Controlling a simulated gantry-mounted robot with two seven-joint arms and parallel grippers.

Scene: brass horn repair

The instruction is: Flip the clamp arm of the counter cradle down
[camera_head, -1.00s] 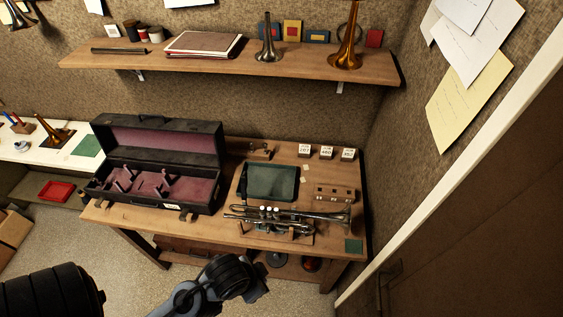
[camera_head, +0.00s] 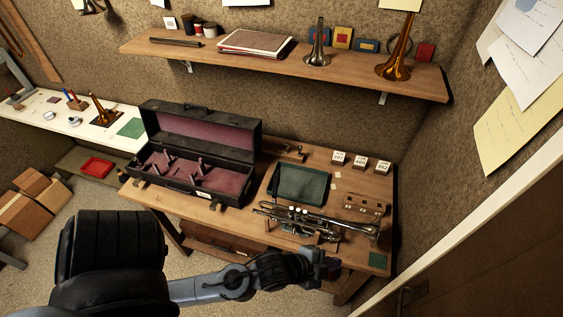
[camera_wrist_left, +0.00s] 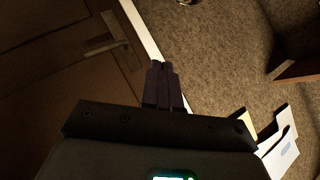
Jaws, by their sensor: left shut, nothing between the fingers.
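A silver trumpet (camera_head: 318,218) lies across the counter cradle near the front right of the wooden counter (camera_head: 240,222). Only parts of the cradle's wooden base (camera_head: 298,231) show beneath it. The cradle's clamp arm is too small to make out. My left gripper (camera_head: 333,269) is in front of the counter's front edge, nearer to me than the trumpet and apart from it. In the left wrist view its two fingers (camera_wrist_left: 162,66) are together and empty. The cradle is not in that view. My right gripper is not in view.
An open black case (camera_head: 195,150) with purple lining stands left of a dark green mat (camera_head: 299,184). A shelf (camera_head: 280,64) with a copper horn bell (camera_head: 397,52) hangs above. The door (camera_head: 490,265) is at right. It also shows in the left wrist view (camera_wrist_left: 60,75).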

